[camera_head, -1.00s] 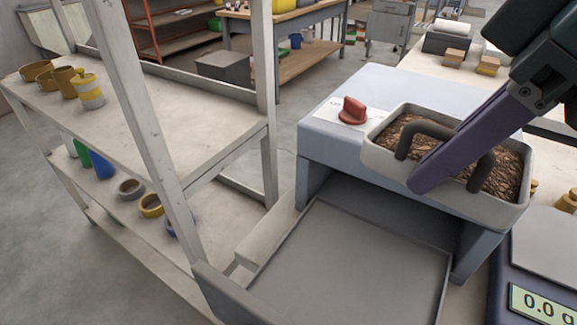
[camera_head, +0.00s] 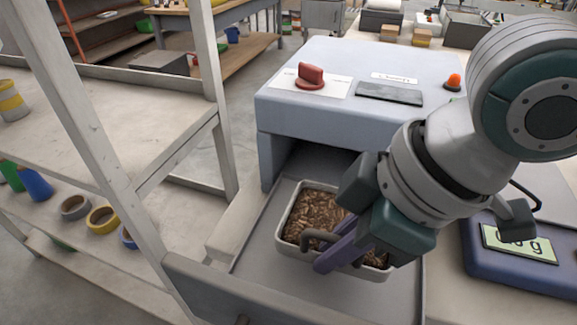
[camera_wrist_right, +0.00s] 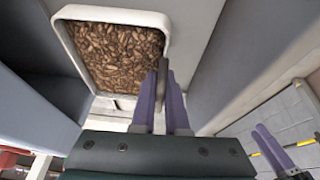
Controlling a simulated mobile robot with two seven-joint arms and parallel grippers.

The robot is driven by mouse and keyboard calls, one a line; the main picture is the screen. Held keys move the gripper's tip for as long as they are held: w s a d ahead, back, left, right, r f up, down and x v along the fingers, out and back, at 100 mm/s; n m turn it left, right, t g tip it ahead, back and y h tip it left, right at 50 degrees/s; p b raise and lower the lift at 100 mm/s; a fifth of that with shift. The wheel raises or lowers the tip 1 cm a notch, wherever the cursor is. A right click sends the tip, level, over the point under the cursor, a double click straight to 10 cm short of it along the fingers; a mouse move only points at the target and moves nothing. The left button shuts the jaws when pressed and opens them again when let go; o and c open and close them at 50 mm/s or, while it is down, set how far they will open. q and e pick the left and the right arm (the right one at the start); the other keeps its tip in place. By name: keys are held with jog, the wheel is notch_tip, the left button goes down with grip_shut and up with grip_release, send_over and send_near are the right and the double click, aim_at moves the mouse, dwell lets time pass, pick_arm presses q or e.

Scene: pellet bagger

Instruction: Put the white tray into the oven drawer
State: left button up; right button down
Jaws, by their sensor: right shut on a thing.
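The white tray (camera_head: 283,232), filled with brown pellets, is over the pulled-out oven drawer (camera_head: 250,245) in the head view. My right gripper (camera_head: 338,252) is shut on the tray's dark handle (camera_head: 312,238). The gripper and wrist hide the tray's right part. In the right wrist view the tray (camera_wrist_right: 166,22) shows at the top left, with the purple fingers (camera_wrist_right: 160,100) closed around the handle. I cannot tell whether the tray touches the drawer floor. The oven (camera_head: 300,115) is a blue-grey box with a red knob (camera_head: 311,76).
A wooden shelf rack (camera_head: 150,172) with tape rolls and cups stands at the left, its post close to the drawer front. A scale (camera_head: 495,285) lies right of the drawer. The drawer floor left of the tray is clear.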

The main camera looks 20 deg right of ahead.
notch_tip(320, 180, down, 4)
jog(key=shift+f+b, duration=0.1)
jog(key=shift+b, duration=0.35)
jog(key=c, duration=0.9)
grip_release()
jog(key=p+v, duration=0.2)
jog(key=v, duration=0.8)
jog(key=shift+s+r+p, duration=0.1)
jog(key=shift+r+p, duration=0.3)
jog(key=shift+s+d+r, duration=0.2)
jog(key=shift+r, duration=0.4)
